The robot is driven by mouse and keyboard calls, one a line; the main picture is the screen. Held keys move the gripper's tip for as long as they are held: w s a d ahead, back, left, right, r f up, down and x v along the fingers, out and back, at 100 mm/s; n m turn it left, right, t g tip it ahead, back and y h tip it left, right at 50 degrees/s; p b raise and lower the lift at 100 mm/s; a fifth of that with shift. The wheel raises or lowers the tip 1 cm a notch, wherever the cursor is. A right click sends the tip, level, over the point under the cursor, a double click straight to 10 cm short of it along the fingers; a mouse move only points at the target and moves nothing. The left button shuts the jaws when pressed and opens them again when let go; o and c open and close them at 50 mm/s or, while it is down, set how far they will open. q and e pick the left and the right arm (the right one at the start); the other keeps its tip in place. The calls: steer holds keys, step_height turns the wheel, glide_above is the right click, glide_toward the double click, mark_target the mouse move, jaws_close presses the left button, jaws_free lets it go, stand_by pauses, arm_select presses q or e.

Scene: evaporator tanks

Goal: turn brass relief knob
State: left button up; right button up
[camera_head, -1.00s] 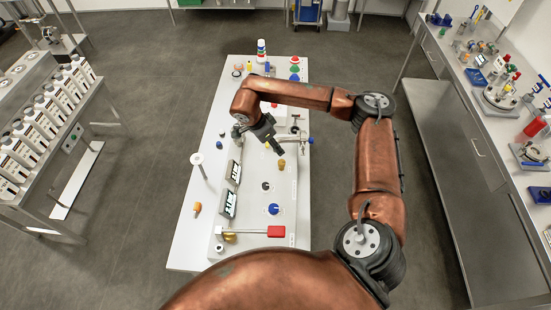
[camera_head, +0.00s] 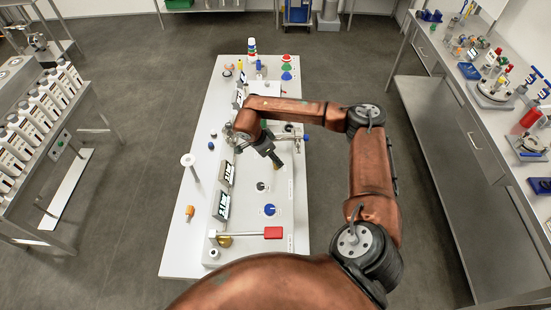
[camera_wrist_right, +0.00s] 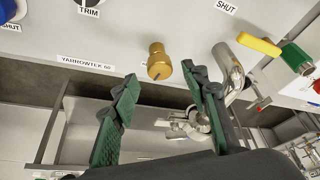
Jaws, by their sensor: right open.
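The brass knob (camera_wrist_right: 159,62) shows in the right wrist view, a gold cylinder with a dark slot mark, on a pale panel. My right gripper (camera_wrist_right: 160,82) is open, with its two green-padded fingers on either side of the knob's line and a gap between them. The knob appears just beyond the fingertips, and no contact is visible. In the head view, my right gripper (camera_head: 276,162) reaches down over the white panel (camera_head: 285,243), and its fingers largely cover the knob. My left gripper is not in view.
In the wrist view, a yellow-handled valve (camera_wrist_right: 259,44) and a bent metal pipe (camera_wrist_right: 230,70) stand right of the knob.

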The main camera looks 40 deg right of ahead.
steer(key=shift+x, duration=1)
jaws_close()
